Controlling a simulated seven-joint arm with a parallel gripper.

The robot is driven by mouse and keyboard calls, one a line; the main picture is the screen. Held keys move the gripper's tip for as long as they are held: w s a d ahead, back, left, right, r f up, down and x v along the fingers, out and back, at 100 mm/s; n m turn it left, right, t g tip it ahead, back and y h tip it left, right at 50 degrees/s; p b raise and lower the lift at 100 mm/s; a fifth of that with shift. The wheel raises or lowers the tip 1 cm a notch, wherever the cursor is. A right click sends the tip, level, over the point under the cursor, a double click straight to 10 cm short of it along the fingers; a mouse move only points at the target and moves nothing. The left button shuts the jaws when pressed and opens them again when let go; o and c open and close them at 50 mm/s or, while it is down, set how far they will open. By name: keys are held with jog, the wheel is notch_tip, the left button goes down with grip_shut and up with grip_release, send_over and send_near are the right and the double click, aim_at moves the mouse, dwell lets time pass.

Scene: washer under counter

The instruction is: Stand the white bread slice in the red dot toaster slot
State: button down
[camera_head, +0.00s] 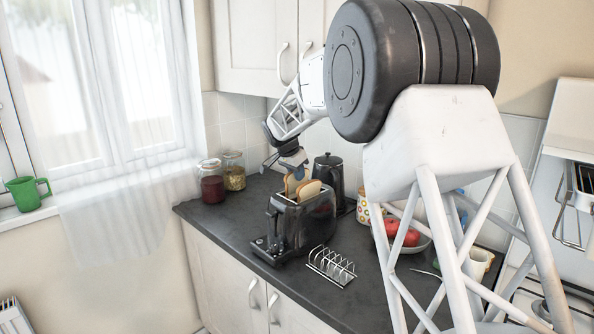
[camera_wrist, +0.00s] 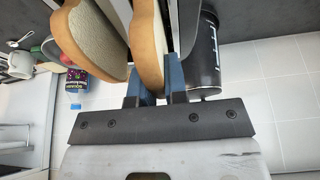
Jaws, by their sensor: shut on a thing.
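The black toaster (camera_head: 287,231) stands on the dark counter, and two bread slices show at its top. My gripper (camera_head: 296,173) is over the toaster, pointing down. In the wrist view my gripper (camera_wrist: 155,88) is shut on one bread slice (camera_wrist: 148,45), which is upright with its tan crust edge towards the camera. A second bread slice (camera_wrist: 97,40) stands beside it on the left; it seems to be the nearer slice (camera_head: 309,191) in the head view. The held slice's lower part is hidden, so I cannot tell how deep it sits. I cannot make out the red dot.
A wire toast rack (camera_head: 331,266) is in front right. Two glass jars (camera_head: 211,182) stand back left. A bowl of red fruit (camera_head: 403,234) is to the right.

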jog(key=shift+f, duration=0.65)
jog(key=c, duration=1.1)
grip_release()
jog(key=shift+r, duration=0.15)
jog(key=shift+r, duration=3.3)
